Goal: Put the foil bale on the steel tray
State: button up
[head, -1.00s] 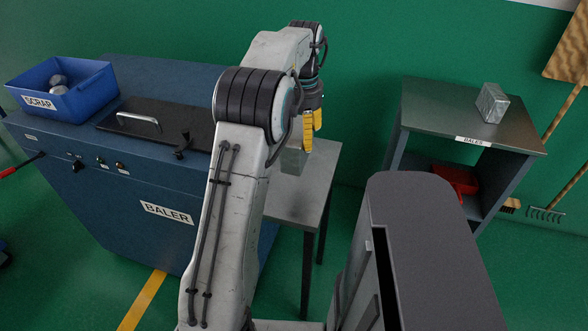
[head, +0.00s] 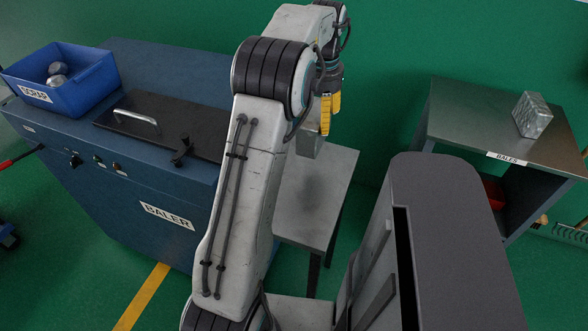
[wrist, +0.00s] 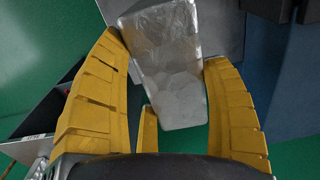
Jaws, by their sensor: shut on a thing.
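A silvery foil bale (wrist: 165,70) is between the yellow fingers of my gripper (wrist: 175,85) in the wrist view, slightly tilted. In the head view, my gripper (head: 329,115) points down at the centre, partly behind my arm. The lower part of the held bale (head: 309,146) shows under it, above a small grey table, with a shadow below on the tabletop. At the right is a stand with a steel top (head: 465,118), labelled BALES, which looks like the steel tray. A second foil bale (head: 532,115) sits near its far right side.
The blue baler (head: 130,185) stands at the left, with a black lid and a blue scrap bin (head: 85,95) on it. The small grey table (head: 325,205) is beside it. Left of the second bale, the steel top is clear. Green floor shows between table and stand.

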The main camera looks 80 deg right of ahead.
jog(key=shift+w+a+f+p, duration=0.7)
jog(key=shift+w+a+f, duration=0.55)
jog(key=shift+f, duration=0.45)
jog(key=shift+w+a+f+p, duration=0.7)
jog(key=shift+w+a+f, duration=0.35)
jog(key=shift+a+f, duration=0.55)
jog(key=shift+w+a+f+p, duration=0.7)
jog(key=shift+w+a+f, duration=0.45)
jog(key=shift+f, duration=0.7)
jog(key=shift+f, duration=0.1)
jog(key=o, duration=1.3)
jog(key=shift+c, duration=0.2)
